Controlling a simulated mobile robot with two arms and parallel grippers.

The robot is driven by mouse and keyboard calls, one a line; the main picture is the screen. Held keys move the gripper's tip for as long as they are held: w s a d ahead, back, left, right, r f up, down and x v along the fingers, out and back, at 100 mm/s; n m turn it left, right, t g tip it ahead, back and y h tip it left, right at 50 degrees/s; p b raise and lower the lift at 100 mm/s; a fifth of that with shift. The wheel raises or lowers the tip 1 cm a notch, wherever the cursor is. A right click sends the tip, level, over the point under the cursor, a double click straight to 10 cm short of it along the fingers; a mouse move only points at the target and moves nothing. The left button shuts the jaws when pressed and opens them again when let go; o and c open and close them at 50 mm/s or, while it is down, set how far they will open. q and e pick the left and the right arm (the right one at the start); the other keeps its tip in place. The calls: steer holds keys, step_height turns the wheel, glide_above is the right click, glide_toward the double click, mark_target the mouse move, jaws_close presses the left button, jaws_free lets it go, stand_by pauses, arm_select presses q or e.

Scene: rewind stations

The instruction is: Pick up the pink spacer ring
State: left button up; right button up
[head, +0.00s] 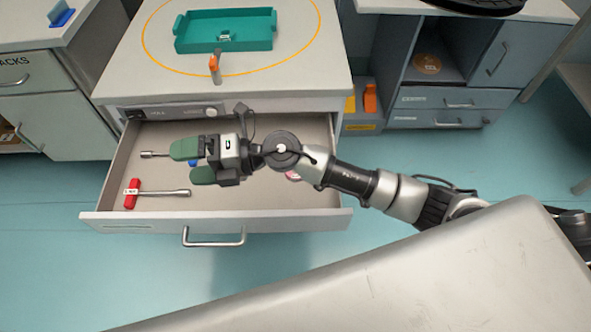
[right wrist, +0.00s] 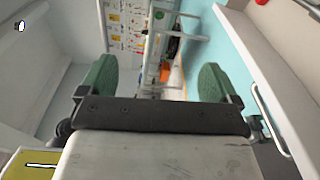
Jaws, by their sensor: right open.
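A small pink piece (head: 292,175), likely the pink spacer ring, shows at the lower edge of my right wrist, inside the open drawer (head: 290,200). My arm hides most of it. My right gripper (head: 190,163) is over the drawer, to the left of the pink piece, with its fingers pointing left. In the right wrist view its green-padded fingers (right wrist: 156,82) are wide apart with nothing held between them. I cannot make out the ring in that view. My left gripper is not in view.
A red-handled tool (head: 132,194) lies at the drawer's front left. A metal shaft (head: 150,155) and a blue bit (head: 192,162) show beside my fingers. A teal tray (head: 225,32) and an orange-topped post (head: 214,66) stand on the counter behind. The drawer's front right is clear.

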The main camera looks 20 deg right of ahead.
steer(key=w+d+f+n+g+h, duration=0.1)
steer(key=w+d+f+h, duration=0.1)
steer(key=d+f+h, duration=0.3)
steer(key=w+d+f+n+g+h, duration=0.1)
steer(key=w+d+f+n+h, duration=0.1)
steer(key=d+f+h, duration=0.4)
steer(key=w+d+f+n+g+h, duration=0.1)
steer(key=w+d+f+h, duration=0.3)
steer(key=d, duration=0.6)
steer(key=shift+w+f+n+h, duration=0.1)
steer(key=shift+f+n+h, duration=0.4)
steer(key=shift+f+h, duration=0.55)
steer(key=shift+d+f+b, duration=0.2)
steer(key=shift+f+b, duration=0.1)
steer(key=shift+f, duration=1.15)
steer(key=shift+d+f+b, duration=0.15)
steer(key=shift+f+b, duration=0.15)
steer(key=shift+f, duration=1.1)
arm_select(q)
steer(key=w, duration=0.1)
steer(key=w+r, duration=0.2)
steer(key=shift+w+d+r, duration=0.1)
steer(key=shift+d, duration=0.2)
arm_select(e)
steer(key=c, duration=1)
